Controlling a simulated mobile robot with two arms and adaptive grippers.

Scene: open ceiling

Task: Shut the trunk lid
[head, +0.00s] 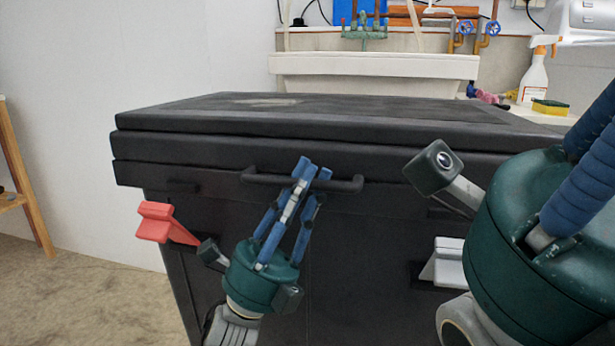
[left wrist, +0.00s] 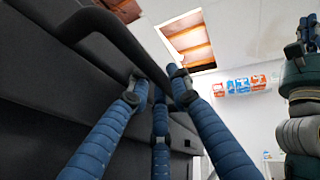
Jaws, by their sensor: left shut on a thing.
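The black trunk (head: 360,245) stands in front of me with its dark lid (head: 400,120) lying level across the top. Dark seams run along the front below the lid; I cannot tell whether it is fully down. A dark bar handle (head: 345,185) sticks out from the upper front. My left gripper (head: 306,172) is shut on the handle, its blue fingers around the bar. The left wrist view also shows the handle (left wrist: 118,38) between the fingers (left wrist: 158,85). My right gripper's green palm and blue fingers (head: 590,170) fill the right side; its fingertips are cut off.
A pale sink (head: 375,65) stands behind the trunk. A spray bottle (head: 533,78) and a yellow sponge (head: 550,107) sit behind at the right. A wooden stand (head: 25,180) is at far left. Brown floor (head: 85,285) is clear left of the trunk.

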